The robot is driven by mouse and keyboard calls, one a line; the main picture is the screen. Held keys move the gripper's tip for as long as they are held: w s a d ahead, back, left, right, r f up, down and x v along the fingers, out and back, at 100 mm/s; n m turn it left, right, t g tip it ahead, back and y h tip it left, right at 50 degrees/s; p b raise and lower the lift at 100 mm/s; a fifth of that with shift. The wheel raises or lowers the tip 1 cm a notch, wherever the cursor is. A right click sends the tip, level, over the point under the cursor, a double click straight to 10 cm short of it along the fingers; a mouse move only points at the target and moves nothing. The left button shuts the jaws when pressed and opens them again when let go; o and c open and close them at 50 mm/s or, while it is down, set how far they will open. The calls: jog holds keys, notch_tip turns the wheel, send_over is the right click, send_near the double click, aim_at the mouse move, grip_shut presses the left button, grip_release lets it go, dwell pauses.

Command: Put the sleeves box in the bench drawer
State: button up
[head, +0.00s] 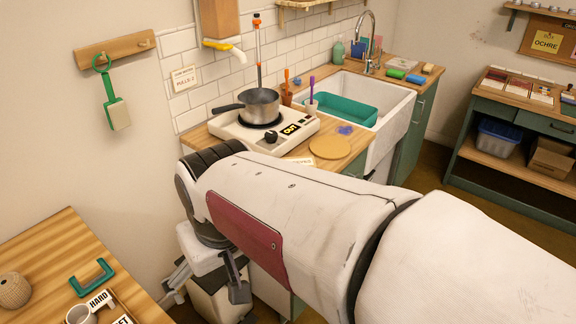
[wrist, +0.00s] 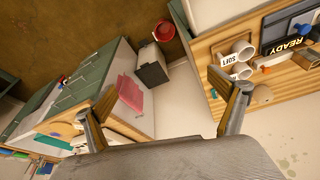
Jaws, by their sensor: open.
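My gripper (head: 205,288) hangs low at the left of the counter in the head view, partly behind my forearm. Its fingers are spread wide and empty in the wrist view (wrist: 165,115). The green bench (head: 478,140) stands at the far right of the head view. A bench drawer (head: 553,125) with a dark handle shows below its wooden top and looks shut. I cannot pick out the sleeves box for certain. Small flat packs (head: 528,90) lie on the bench top, but their labels are too small to read. My gripper is far from the bench.
A counter with a hot plate (head: 265,130), saucepan (head: 260,103) and white sink (head: 392,110) lies between. A wooden table (head: 40,245) with cups stands at left. The bench's lower shelf (head: 510,155) holds a blue tub (head: 498,140) and cardboard box (head: 551,158).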

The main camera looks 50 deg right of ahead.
jog(key=w+d+f+m, duration=0.2)
jog(key=w+d+f, duration=0.1)
jog(key=d, duration=1)
jog(key=w+d+f+m, duration=0.2)
jog(key=w+d+f, duration=0.2)
jog(key=d, duration=0.9)
jog(key=w+d+f+m+g+h, duration=0.1)
jog(key=w+d+f+m, duration=0.1)
jog(key=w+d, duration=0.5)
jog(key=shift+d+f, duration=0.3)
jog(key=shift+d, duration=0.85)
jog(key=shift+d+f, duration=0.25)
jog(key=shift+d, duration=0.85)
jog(key=shift+d+f, duration=0.3)
jog(key=shift+d, duration=0.85)
jog(key=shift+h, duration=0.3)
jog(key=d, duration=0.1)
jog(key=w+d, duration=0.1)
jog(key=d, duration=0.2)
jog(key=shift+w, duration=0.35)
jog(key=shift+t+h, duration=0.4)
jog(key=shift+t, duration=0.1)
jog(key=w+d+r, duration=0.2)
jog(key=r, duration=0.1)
jog(key=shift+w+d+r, duration=0.2)
jog(key=shift+d, duration=0.1)
jog(key=shift+x, duration=1.3)
jog(key=shift+f, duration=0.15)
